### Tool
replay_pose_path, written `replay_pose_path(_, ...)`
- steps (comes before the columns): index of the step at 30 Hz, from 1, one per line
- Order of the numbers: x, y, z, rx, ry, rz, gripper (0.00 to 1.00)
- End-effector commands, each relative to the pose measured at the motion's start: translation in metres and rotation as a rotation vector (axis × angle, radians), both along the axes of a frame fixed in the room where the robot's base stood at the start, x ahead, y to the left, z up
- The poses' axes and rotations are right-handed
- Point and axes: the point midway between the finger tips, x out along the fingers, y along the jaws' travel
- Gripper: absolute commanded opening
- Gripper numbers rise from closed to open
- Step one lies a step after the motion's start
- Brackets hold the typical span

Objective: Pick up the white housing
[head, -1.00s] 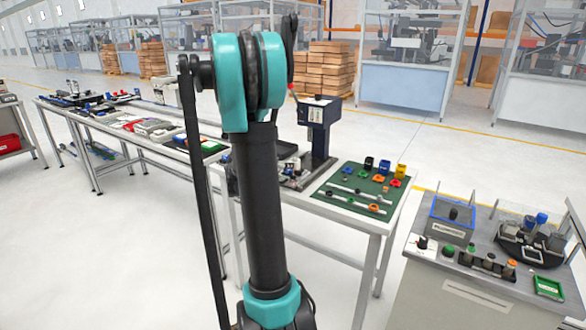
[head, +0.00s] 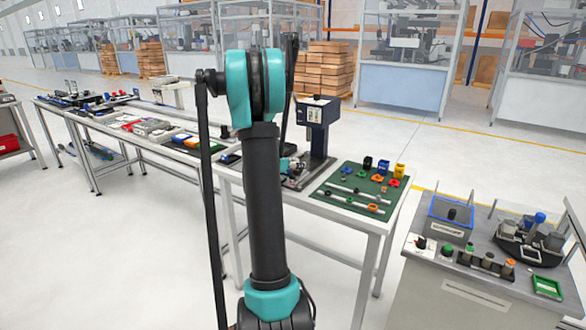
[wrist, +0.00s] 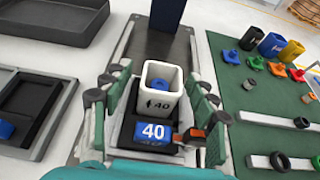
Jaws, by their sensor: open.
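The white housing (wrist: 160,105) is a square, open-topped white box marked 40, with something blue inside it. In the wrist view it stands upright on a dark fixture (wrist: 126,128), behind a blue block marked 40 (wrist: 153,131). My gripper (wrist: 156,82) is open, with one finger to the left of the housing and one to the right. I see gaps on both sides; I cannot tell how far down the fingers reach. In the head view the housing cannot be made out beside my arm.
A dark post (wrist: 178,14) rises behind the fixture. A green mat (wrist: 262,110) with rings, rods and coloured cups lies to the right. Dark trays (wrist: 35,108) lie to the left. In the head view, a grey bench (head: 470,275) with more parts stands at right.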

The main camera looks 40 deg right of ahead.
Motion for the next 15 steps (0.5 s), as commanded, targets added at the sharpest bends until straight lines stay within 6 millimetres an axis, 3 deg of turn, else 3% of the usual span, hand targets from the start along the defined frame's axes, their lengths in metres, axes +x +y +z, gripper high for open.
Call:
replay_pose_path(2, 0.0, 0.0002, 0.0001, 0.0, 0.0, 0.0, 0.57)
replay_pose_path(15, -0.0001, 0.0004, 0.0003, 0.0, 0.0, 0.0, 0.06)
